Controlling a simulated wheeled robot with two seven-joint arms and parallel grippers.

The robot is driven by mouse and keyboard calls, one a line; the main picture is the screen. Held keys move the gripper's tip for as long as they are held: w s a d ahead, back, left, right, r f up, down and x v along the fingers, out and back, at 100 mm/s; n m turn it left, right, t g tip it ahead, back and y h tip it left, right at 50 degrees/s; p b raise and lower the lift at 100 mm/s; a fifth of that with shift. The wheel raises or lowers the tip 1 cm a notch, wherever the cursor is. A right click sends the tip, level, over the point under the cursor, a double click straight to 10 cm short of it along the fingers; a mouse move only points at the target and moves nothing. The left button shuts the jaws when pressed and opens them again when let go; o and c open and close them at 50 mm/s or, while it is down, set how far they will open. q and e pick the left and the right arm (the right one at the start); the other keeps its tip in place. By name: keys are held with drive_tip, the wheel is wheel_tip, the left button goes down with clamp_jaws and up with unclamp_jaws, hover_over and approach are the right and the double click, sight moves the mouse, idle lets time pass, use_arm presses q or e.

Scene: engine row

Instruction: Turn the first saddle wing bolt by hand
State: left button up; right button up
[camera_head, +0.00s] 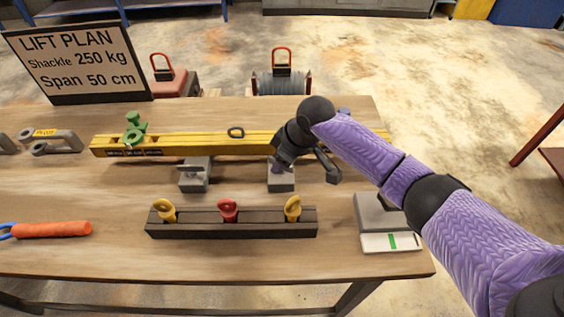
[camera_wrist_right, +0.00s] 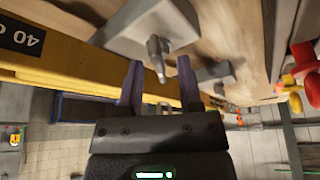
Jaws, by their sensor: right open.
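Two grey saddles stand along the near side of the yellow beam (camera_head: 180,144): a left saddle (camera_head: 194,177) with a bar-like bolt on it, and a right saddle (camera_head: 281,182). My right gripper (camera_head: 281,165) is over the right saddle and hides its upper part. In the right wrist view, its two fingers (camera_wrist_right: 158,72) are open, with a grey bolt (camera_wrist_right: 158,58) in the gap between them. The bolt stands out from a grey block (camera_wrist_right: 140,25). I cannot tell whether either finger touches it. Which saddle counts as first is not marked. My left gripper is out of view.
A dark rack (camera_head: 230,226) with yellow and red eye bolts is in front of the saddles. A green clamp (camera_head: 135,127) sits on the beam's left end. An orange-handled tool (camera_head: 52,229) lies at left. A grey block with a white plate (camera_head: 390,242) is at right.

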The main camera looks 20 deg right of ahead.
clamp_jaws()
idle(0.5)
drive_tip(key=shift+n, duration=0.8)
drive_tip(key=shift+n+g+y, duration=0.3)
drive_tip(key=shift+n+g, duration=0.1)
drive_tip(key=shift+n, duration=0.3)
drive_tip(key=shift+n+g+y+b, duration=0.4)
drive_tip(key=shift+n+g+b, duration=0.25)
drive_tip(key=shift+n, duration=1.05)
